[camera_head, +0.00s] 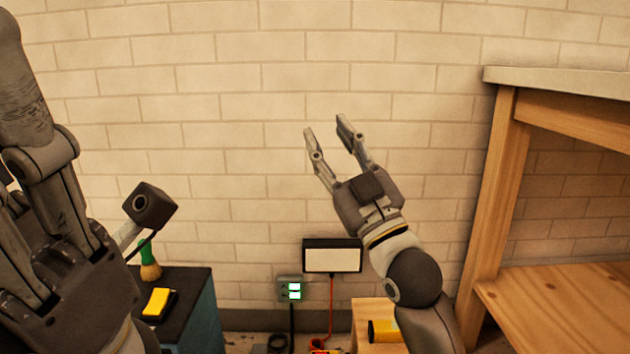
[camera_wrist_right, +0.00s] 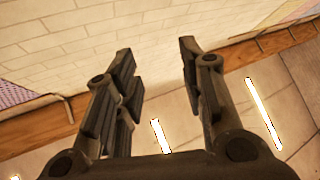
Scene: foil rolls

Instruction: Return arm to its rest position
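My right gripper (camera_head: 326,128) is raised in front of the brick wall in the head view, its fingers apart and nothing between them. In the right wrist view the same gripper (camera_wrist_right: 160,75) shows two spread fingers with only wall and ceiling behind. My left arm fills the left edge of the head view, close to the camera; its gripper (camera_head: 45,265) is large and cut off by the frame, and I cannot tell whether its fingers are open or shut. No foil roll can be made out for certain.
A wooden table (camera_head: 490,200) with a shelf stands at the right. A dark-topped blue cabinet (camera_head: 190,285) at lower left bears a green-handled brush (camera_head: 148,262) and a yellow-and-black item (camera_head: 158,303). A yellow item (camera_head: 385,331) lies on a low wooden surface. A lamp-like panel (camera_head: 332,258) is by the wall.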

